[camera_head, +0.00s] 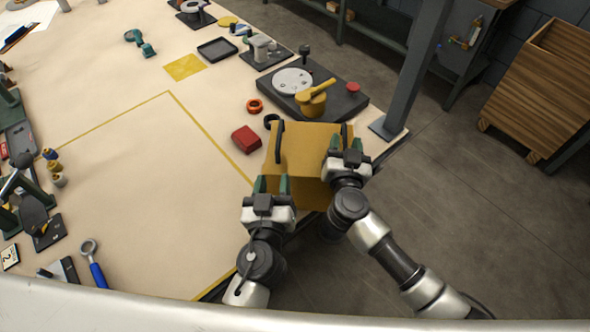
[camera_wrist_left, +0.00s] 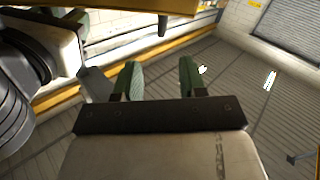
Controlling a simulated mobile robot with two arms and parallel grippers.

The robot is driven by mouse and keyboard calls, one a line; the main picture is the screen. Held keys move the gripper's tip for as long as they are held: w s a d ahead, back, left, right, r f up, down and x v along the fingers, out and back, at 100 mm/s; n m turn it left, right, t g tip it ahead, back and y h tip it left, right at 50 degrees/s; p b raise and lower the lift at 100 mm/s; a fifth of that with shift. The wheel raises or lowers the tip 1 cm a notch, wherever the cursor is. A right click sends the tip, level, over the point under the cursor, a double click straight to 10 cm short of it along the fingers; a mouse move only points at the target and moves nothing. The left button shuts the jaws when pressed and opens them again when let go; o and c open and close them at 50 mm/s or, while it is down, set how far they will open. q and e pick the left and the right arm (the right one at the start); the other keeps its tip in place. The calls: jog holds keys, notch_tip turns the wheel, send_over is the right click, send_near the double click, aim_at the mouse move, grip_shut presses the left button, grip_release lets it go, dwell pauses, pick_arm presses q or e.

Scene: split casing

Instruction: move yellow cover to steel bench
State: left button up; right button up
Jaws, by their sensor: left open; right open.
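The yellow cover (camera_head: 305,150) is box-shaped with dark handles near its left and right sides. It is at the front right edge of the cream table, and my arms hide part of it. My left gripper (camera_head: 271,184) is open at its near left side. My right gripper (camera_head: 347,158) is open by the handle on its right side. Whether either touches the cover I cannot tell. In the left wrist view the open left fingers (camera_wrist_left: 160,80) have nothing between them, and a yellow surface (camera_wrist_left: 130,5) crosses the top.
A red box (camera_head: 246,139) and an orange ring (camera_head: 255,106) lie left of the cover. A dark fixture (camera_head: 345,104) with a round plate stands behind it. A grey post (camera_head: 415,70) rises beyond the table edge. A wooden crate (camera_head: 545,85) stands at the right. Floor is clear between.

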jog(key=s, duration=1.1)
jog(key=shift+s, duration=0.4)
